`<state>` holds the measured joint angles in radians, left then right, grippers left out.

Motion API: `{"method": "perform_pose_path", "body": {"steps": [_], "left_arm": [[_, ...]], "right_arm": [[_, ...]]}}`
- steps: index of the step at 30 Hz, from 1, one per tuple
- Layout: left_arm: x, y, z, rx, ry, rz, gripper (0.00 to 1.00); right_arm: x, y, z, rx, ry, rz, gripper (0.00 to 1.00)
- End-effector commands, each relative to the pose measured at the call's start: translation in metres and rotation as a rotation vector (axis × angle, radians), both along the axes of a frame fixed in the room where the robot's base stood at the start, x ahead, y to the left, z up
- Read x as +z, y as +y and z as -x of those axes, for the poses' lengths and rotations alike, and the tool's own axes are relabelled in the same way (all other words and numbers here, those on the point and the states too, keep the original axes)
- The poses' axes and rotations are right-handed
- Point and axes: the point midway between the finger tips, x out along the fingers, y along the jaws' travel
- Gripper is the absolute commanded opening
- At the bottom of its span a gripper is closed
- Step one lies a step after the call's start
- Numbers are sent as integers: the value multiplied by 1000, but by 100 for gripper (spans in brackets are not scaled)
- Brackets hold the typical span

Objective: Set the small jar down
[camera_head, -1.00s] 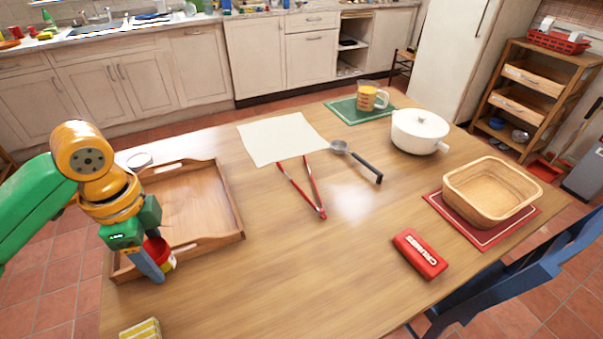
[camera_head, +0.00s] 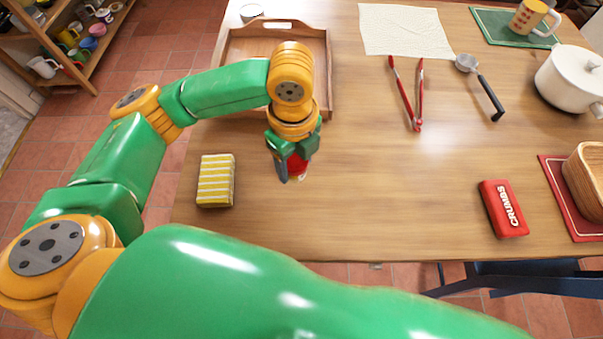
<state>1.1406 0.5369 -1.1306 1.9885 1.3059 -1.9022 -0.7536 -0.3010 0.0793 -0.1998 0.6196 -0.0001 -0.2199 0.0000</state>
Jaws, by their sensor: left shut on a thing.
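The small jar (camera_head: 297,166), red with a little of a paler part showing below, is between the fingers of my left gripper (camera_head: 291,172). The gripper is shut on it and hides most of it. The gripper points down over the wooden table (camera_head: 350,215), just in front of the wooden tray (camera_head: 322,75). I cannot tell whether the jar touches the table. My right gripper is not in view.
A yellow striped sponge (camera_head: 216,180) lies left of the jar. The table between jar and box is clear.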

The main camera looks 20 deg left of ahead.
Motion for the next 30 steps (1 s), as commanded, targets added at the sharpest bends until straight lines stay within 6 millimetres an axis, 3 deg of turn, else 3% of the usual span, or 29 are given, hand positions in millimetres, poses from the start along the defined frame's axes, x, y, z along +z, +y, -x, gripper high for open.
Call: {"method": "perform_pose_path", "body": {"steps": [4,9,19,20,21,23,30], "left_arm": [[-19,-13,8,-2,1,0,0],[-47,-12,8,2,0,-1,0],[-50,-12,7,1,-1,-2,0],[-50,-12,7,1,-1,-2,66],[-50,-12,7,1,-1,-2,77],[-50,-12,7,1,-1,-2,91],[-50,-12,7,1,-2,-1,91]], "right_arm": [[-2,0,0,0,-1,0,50],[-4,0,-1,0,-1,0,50],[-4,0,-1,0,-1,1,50],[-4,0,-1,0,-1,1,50],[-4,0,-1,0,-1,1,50],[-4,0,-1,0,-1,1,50],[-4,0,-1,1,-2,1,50]]}}
